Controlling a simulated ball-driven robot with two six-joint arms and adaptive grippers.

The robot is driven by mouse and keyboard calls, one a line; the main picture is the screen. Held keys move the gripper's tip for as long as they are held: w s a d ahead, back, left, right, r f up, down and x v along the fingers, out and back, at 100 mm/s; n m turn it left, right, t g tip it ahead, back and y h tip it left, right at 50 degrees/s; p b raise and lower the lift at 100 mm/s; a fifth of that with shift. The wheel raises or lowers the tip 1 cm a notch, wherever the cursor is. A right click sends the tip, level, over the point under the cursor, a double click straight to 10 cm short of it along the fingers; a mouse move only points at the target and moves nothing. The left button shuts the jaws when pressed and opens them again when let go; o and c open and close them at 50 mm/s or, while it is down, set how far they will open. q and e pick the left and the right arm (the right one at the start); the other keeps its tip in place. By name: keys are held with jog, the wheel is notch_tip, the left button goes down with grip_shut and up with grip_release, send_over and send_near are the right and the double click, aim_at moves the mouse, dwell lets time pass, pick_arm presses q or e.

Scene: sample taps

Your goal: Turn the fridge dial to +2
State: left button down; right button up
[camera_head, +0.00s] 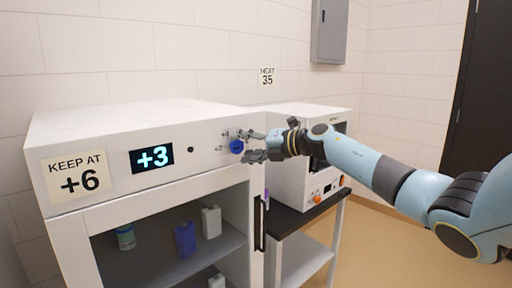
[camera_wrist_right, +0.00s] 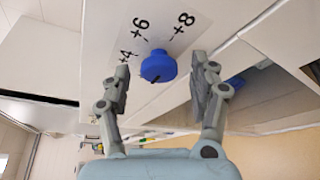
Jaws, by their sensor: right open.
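The blue fridge dial (camera_head: 236,147) sits on the white fridge's (camera_head: 215,178) front panel, right of the display (camera_head: 152,158), which reads +3. My right gripper (camera_head: 246,146) is open, with one finger above the dial and one below it. In the right wrist view the dial (camera_wrist_right: 158,66) lies between the two fingertips (camera_wrist_right: 161,70), with a gap on each side. Printed marks +4, +6 and +8 show around it there; other marks are hidden or unclear. A dark line shows on the dial's face. My left gripper is out of view.
A note (camera_head: 77,177) on the fridge reads "KEEP AT +6". Bottles and boxes stand on the shelf (camera_head: 160,262) behind the fridge door. A white oven-like unit (camera_head: 318,192) with an orange knob stands right, near my right arm.

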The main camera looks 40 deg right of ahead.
jog(key=v, duration=1.1)
jog(key=shift+s, duration=0.2)
jog(key=shift+d, duration=0.1)
jog(key=s+a+f+m+g+h+b, duration=0.15)
jog(key=s+f+m+b, duration=0.35)
jog(key=f, duration=1.2)
jog(key=s+a+f+m+h+b, duration=0.1)
jog(key=s+f+m+h+b, duration=0.35)
jog(key=f, duration=1.35)
jog(key=s+a+f+m+g+b, duration=0.1)
jog(key=s+f+m+b, duration=0.5)
jog(key=f, duration=1.1)
jog(key=s+a+f+m+g+b, duration=0.1)
jog(key=s+a+f+m+g, duration=0.2)
jog(key=s+f, duration=0.6)
jog(key=s+a+f+m+g+b, duration=0.1)
jog(key=s+a+f+m+g, duration=0.3)
jog(key=s+f, duration=0.5)
jog(key=s+a+f+m+g+h+b, duration=0.1)
jog(key=s+a+f+m+g, duration=0.3)
jog(key=s+f, duration=0.6)
jog(key=s+a+m+b, duration=0.1)
jog(key=s+a, duration=0.1)
jog(key=s, duration=0.7)
jog(key=shift+s+m, duration=0.25)
jog(key=shift+m, duration=0.1)
